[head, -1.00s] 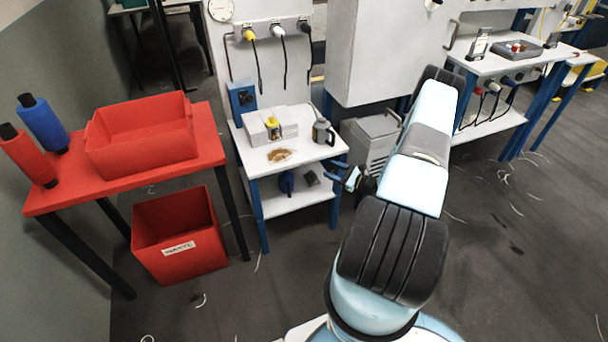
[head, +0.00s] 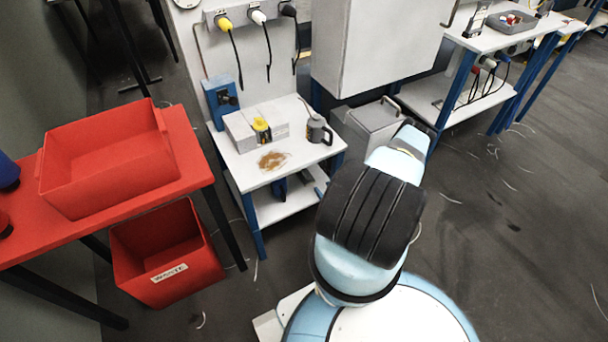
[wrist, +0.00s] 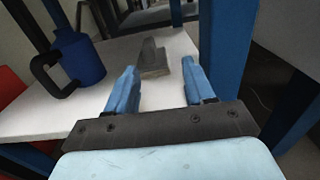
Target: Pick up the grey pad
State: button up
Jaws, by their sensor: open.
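The grey pad (wrist: 153,58) lies on the white lower shelf (wrist: 115,70), ahead of my gripper in the wrist view. My gripper (wrist: 158,82) is open, with its two blue fingers apart and nothing between them. The pad lies just beyond the fingertips, roughly in line with the gap. In the head view, my arm hides most of the gripper and I cannot make out the pad clearly.
A blue jug (wrist: 80,58) with a dark handle stands left of my gripper on the shelf. Blue table legs (wrist: 226,40) stand close on the right.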

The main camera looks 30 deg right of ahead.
aim_at(306, 172)
jog(key=w, duration=0.3)
jog(key=w+a, duration=0.1)
jog(key=w, duration=0.5)
jog(key=shift+a, duration=0.4)
jog(key=w, duration=0.4)
jog(key=shift+a+f, duration=0.15)
jog(key=shift+a, duration=0.05)
grip_shut()
